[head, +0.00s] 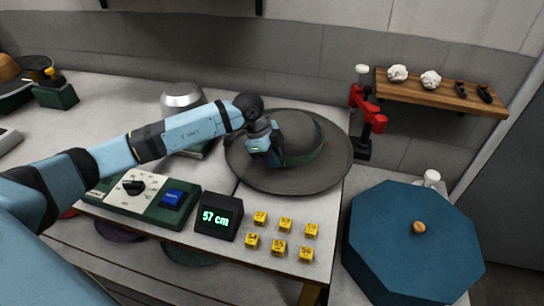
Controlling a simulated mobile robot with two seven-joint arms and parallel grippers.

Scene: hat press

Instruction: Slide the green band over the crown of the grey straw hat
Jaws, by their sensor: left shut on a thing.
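The grey straw hat (250,178) lies brim down on the white worktop, its wide brim reaching the right edge. My left gripper (274,160) points down at the front left of the crown, shut on the band. Its fingertips are mostly hidden. My right gripper is not in view.
A green control box (145,212) with a dial and blue button, a display (219,216) reading 57 cm and several yellow numbered cubes (285,225) stand in front. A red clamp (367,110) is right of the hat. A blue octagonal lidded box (400,250) fills the lower right.

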